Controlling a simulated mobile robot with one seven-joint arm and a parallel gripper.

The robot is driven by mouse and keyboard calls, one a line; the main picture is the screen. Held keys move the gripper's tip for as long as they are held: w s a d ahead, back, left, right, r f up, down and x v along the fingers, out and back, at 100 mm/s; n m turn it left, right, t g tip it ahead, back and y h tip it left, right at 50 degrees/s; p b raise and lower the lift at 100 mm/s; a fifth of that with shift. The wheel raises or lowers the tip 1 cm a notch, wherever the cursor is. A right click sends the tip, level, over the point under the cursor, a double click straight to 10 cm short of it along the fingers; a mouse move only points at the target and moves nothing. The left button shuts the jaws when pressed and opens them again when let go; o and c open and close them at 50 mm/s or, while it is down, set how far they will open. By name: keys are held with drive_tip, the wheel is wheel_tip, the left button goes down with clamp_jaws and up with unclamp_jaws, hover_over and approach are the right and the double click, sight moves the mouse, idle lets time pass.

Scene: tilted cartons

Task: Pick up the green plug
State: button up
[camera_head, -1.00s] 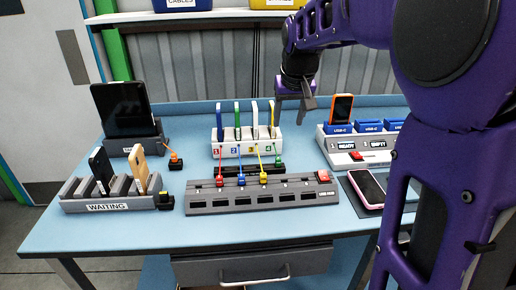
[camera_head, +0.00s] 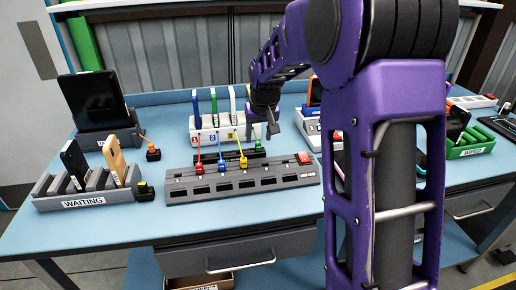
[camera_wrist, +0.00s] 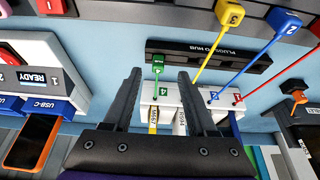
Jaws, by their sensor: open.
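The green plug (camera_wrist: 158,63) shows in the wrist view beyond the fingertips, between their lines. Its green cord runs to the slot marked 4 on the white numbered block (camera_wrist: 162,95). In the head view the green plug (camera_head: 259,147) is small, at the right end of the dark strip, just below my gripper. My gripper (camera_wrist: 160,78) is open, with nothing between its fingers. In the head view my gripper (camera_head: 267,128) is at the right end of the white block, partly hiding it. I cannot tell how far the fingertips are from the plug.
The yellow plug (camera_wrist: 230,13) and blue plug (camera_wrist: 283,20) are close by on their cords. A grey hub with a red switch (camera_head: 240,180) lies in front. The white USB-C station (camera_wrist: 70,70) is at the left in the wrist view. The grey WAITING rack (camera_head: 85,195) stands left.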

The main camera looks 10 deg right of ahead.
sight(258, 143)
drive_tip(key=x, duration=0.4)
drive_tip(key=shift+w+d+f, duration=0.15)
drive_tip(key=shift+w+f, duration=0.05)
drive_tip(key=shift+w, duration=0.05)
clamp_jaws()
